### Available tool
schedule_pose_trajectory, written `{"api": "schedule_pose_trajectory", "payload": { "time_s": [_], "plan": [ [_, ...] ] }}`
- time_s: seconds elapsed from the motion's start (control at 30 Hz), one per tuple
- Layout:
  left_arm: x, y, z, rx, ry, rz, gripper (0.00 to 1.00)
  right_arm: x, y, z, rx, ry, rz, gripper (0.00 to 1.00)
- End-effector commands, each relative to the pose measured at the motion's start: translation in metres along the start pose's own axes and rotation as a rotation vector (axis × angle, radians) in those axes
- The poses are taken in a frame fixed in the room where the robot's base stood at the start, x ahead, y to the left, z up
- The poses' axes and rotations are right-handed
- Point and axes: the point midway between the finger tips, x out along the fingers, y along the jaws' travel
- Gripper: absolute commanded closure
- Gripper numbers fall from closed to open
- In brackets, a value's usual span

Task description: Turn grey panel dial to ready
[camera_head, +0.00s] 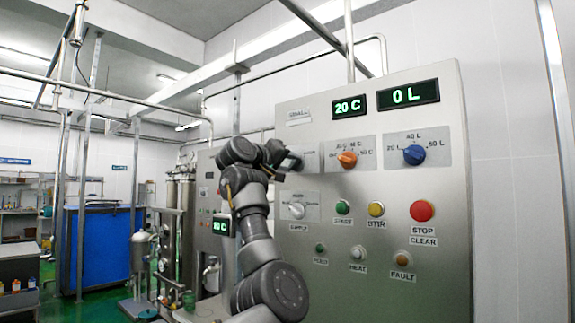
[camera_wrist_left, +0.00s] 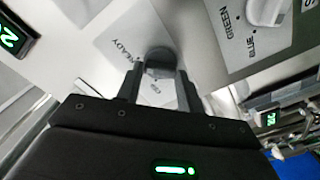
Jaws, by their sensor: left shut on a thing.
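The grey panel dial (camera_wrist_left: 160,58) sits on a pale label plate in the left wrist view. The word READY shows on the plate to the left of the dial, and another word below it is partly covered. The two fingers of my left gripper (camera_wrist_left: 160,80) are closed on the dial's sides. In the head view my left gripper (camera_head: 288,160) reaches the upper left of the control panel and hides most of this dial. Which way the dial points is hard to tell. My right gripper is not in view.
The steel panel (camera_head: 375,285) carries an orange dial (camera_head: 348,159), a blue dial (camera_head: 414,155), a white dial (camera_head: 296,210) below the gripper, and several buttons, including a red one (camera_head: 422,211). Displays (camera_head: 349,106) read 20 C and 0 L.

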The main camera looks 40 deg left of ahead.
Motion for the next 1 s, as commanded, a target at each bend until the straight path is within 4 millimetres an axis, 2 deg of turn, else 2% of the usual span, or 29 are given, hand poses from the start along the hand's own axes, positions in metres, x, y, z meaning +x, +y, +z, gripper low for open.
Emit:
{"api": "schedule_pose_trajectory", "payload": {
  "time_s": [0.17,0.2,0.33,0.7,0.87,1.0],
  "plan": [
    [0.001,-0.001,0.002,0.002,-0.006,-0.002,0.86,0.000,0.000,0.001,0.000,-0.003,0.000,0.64],
    [0.001,-0.001,0.002,0.002,-0.006,-0.002,0.59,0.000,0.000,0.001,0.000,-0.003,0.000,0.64],
    [0.001,-0.001,0.001,0.001,-0.004,-0.002,0.42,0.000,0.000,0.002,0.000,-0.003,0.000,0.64],
    [-0.005,-0.001,0.001,0.000,-0.001,0.000,0.41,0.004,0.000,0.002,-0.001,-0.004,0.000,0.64],
    [-0.030,-0.003,0.003,0.000,0.003,0.001,0.41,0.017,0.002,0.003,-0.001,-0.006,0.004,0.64],
    [-0.059,-0.004,0.003,0.000,0.004,0.001,0.41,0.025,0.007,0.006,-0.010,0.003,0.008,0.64]
  ]
}}
